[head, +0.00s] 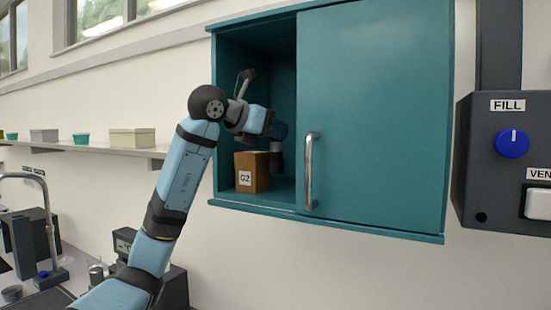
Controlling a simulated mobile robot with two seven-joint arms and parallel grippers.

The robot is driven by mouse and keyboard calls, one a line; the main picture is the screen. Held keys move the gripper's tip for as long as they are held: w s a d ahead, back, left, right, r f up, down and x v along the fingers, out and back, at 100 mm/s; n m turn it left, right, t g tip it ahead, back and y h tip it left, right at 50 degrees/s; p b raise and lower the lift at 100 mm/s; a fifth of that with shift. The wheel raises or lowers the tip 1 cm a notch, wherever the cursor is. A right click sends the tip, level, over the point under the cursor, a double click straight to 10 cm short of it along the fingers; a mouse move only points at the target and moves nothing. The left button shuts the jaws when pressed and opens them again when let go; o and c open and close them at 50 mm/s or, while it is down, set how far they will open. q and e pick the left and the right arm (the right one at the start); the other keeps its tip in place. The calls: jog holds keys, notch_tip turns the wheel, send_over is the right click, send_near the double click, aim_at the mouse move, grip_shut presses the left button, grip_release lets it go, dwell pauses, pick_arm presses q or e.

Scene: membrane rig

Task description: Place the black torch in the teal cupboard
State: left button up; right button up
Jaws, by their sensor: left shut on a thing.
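The teal cupboard (375,110) hangs on the wall, with its left part open and its right part covered by a teal door with a metal handle (309,170). My left arm reaches into the opening from the left. My left gripper (277,144) is inside the cupboard, shut on a dark, upright piece that looks like the black torch (276,162). The torch is just right of a brown box marked G2 (252,172), close to the door's edge. I cannot tell whether it touches the cupboard floor. My right gripper is out of view.
The G2 box stands on the cupboard floor, left of the torch. A grey panel with a blue FILL knob (512,143) is at the right. A wall shelf (100,149) with boxes and a bench with equipment are at the left.

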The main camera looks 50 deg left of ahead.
aim_at(273, 153)
pick_arm(q)
jog(key=shift+w+d+f, duration=0.1)
jog(key=shift+w+f, duration=0.1)
jog(key=shift+f, duration=0.8)
notch_tip(273, 153, down, 3)
jog(key=shift+s+r, duration=0.1)
jog(key=shift+r, duration=0.1)
jog(key=shift+f+p, duration=0.3)
jog(key=shift+f, duration=0.05)
jog(key=shift+f+b, duration=0.2)
jog(key=shift+b, duration=0.1)
jog(key=o, duration=0.8)
jog(key=shift+r, duration=0.1)
jog(key=shift+o, duration=0.9)
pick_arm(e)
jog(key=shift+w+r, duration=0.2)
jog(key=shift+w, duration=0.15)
pick_arm(q)
jog(key=shift+r, duration=0.1)
